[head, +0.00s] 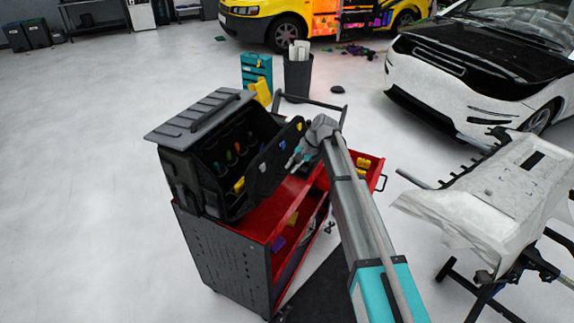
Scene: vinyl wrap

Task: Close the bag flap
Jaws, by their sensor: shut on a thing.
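A black tool bag (185,185) stands on the red tool cart (235,245), with a grey ribbed lid raised above it. Inside it several tool handles show. Its front flap (272,160) hangs open and tilted outward to the right, with blue and yellow tools in its pockets. My gripper (296,158) is at the right part of the flap, at the end of my arm coming from the lower right. It is shut on the flap; the exact contact is small and partly hidden.
A stand with a white panel (490,195) is at right. A bin (298,77), a teal box (256,72) and two cars are behind. The floor at left is clear.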

